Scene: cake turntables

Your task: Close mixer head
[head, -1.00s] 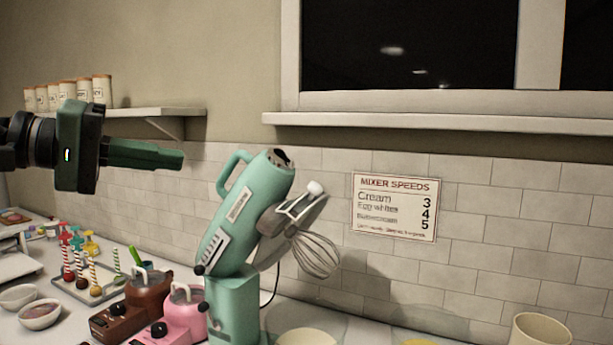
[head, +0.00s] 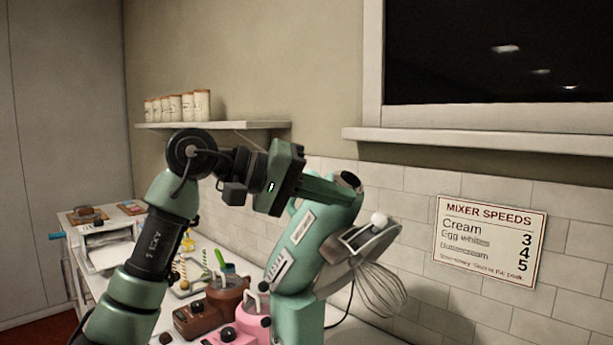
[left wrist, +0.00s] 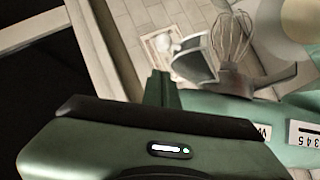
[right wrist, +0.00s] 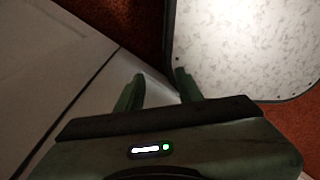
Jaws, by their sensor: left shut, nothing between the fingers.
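The teal stand mixer's head (head: 302,248) is tilted up, with a wire whisk (head: 378,290) hanging at its right side. The whisk (left wrist: 232,38) and part of the teal mixer body (left wrist: 222,104) also show in the left wrist view. My left gripper (head: 352,197) is shut and empty, its fingers reaching across the upper end of the raised head. I cannot tell whether they touch it. The shut fingertips show in the left wrist view (left wrist: 161,76). My right gripper (right wrist: 160,82) is open and empty, away from the mixer, above the floor beside a pale panel.
Pink (head: 238,333) and brown (head: 212,308) small mixers stand close left of the teal one. A shelf (head: 225,126) with several jars is on the wall behind, and a window sill (head: 450,140) is at upper right. A mixer speeds sign (head: 490,240) hangs on the tiles.

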